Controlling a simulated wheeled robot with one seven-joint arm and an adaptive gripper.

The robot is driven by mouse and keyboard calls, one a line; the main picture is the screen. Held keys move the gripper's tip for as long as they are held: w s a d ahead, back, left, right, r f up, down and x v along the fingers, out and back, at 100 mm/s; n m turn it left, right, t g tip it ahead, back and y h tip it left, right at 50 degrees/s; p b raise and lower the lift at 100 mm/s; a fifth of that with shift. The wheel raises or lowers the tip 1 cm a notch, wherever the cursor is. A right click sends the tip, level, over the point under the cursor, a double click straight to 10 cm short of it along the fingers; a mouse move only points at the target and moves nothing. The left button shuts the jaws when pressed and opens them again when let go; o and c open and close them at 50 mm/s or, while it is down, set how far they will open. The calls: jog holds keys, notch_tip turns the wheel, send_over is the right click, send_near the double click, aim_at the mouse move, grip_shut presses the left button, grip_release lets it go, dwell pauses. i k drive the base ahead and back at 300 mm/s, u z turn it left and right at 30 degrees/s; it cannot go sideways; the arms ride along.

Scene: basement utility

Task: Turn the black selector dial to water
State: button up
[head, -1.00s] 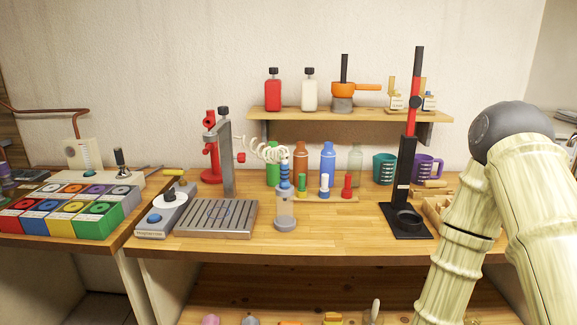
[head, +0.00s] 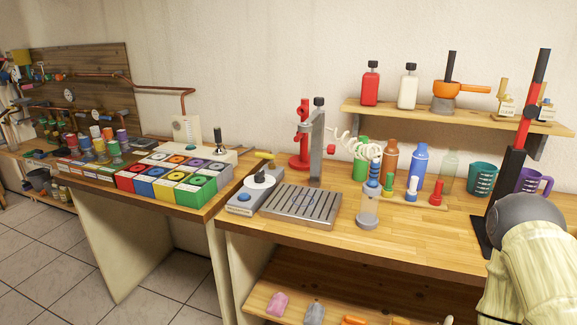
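A small black knob (head: 260,178) stands on a white disc (head: 257,187) on top of a grey box (head: 243,204) with a blue button, near the left end of the right workbench. It looks like a selector dial, but I cannot read any marks on the disc or tell where it points. A black upright handle (head: 218,140) stands on a white panel on the left bench. The word water is not legible anywhere. My arm shows at the lower right, but my gripper is out of the picture.
Coloured boxes (head: 172,188) fill the left bench's front. A tall black-and-red stand (head: 515,150) is near my arm. Tiled floor (head: 60,265) is open at the lower left.

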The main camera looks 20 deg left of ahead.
aim_at(258, 178)
jog(key=u, duration=2.9)
jog(key=i, duration=2.25)
jog(key=z, duration=3.05)
jog(key=i, duration=0.2)
